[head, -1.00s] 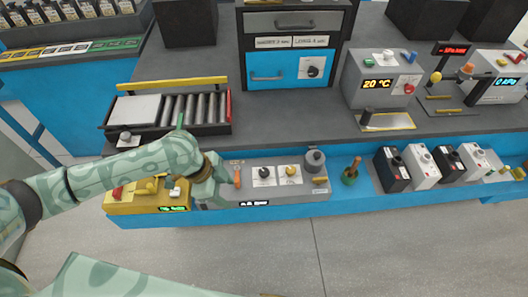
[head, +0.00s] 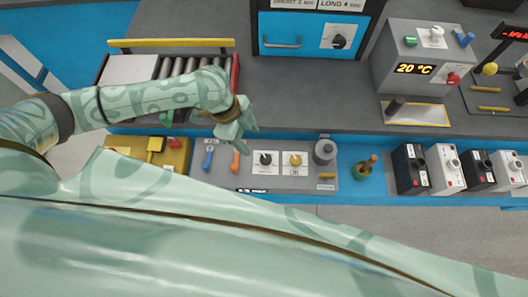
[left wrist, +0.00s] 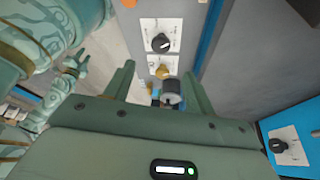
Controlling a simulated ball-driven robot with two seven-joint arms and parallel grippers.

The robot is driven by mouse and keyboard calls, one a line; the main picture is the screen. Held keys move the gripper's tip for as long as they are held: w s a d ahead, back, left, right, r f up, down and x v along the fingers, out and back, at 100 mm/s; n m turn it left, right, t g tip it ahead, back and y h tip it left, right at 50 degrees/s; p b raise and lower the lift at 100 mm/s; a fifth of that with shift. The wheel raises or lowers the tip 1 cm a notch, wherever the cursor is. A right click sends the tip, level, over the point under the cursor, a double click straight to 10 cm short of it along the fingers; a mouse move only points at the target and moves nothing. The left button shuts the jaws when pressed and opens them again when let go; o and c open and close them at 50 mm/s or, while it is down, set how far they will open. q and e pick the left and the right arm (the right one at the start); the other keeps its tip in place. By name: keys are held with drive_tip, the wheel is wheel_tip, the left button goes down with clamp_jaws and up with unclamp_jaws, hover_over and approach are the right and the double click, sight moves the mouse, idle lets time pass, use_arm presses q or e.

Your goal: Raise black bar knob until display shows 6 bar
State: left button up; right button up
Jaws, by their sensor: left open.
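The black bar knob (head: 265,158) sits on a white plate on the grey panel (head: 222,176) at the front of the bench. It also shows in the left wrist view (left wrist: 161,42). The panel's small dark display (head: 252,190) is partly covered by my body, and its figures are too small to read. My left gripper (head: 246,128) is open and empty, above and behind the panel, apart from the knob. In the left wrist view its fingers (left wrist: 157,68) are spread, with the knob beyond them. A small forked hand, probably my right gripper (left wrist: 75,62), shows at the left there.
A yellow knob (head: 295,160) is right of the black one. Orange (head: 235,160) and blue (head: 207,160) levers stand to its left, a grey cylinder (head: 325,151) to its right. The roller conveyor (head: 125,70) is behind. Bare worktop (head: 310,105) lies behind the panel.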

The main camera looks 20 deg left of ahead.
use_arm(q)
drive_tip(key=b+x, duration=0.2)
drive_tip(key=x, duration=0.8)
drive_tip(key=shift+w+d+f+b, duration=0.15)
drive_tip(key=shift+f+b, duration=0.15)
drive_tip(key=shift+b, duration=0.05)
drive_tip(key=c, duration=1)
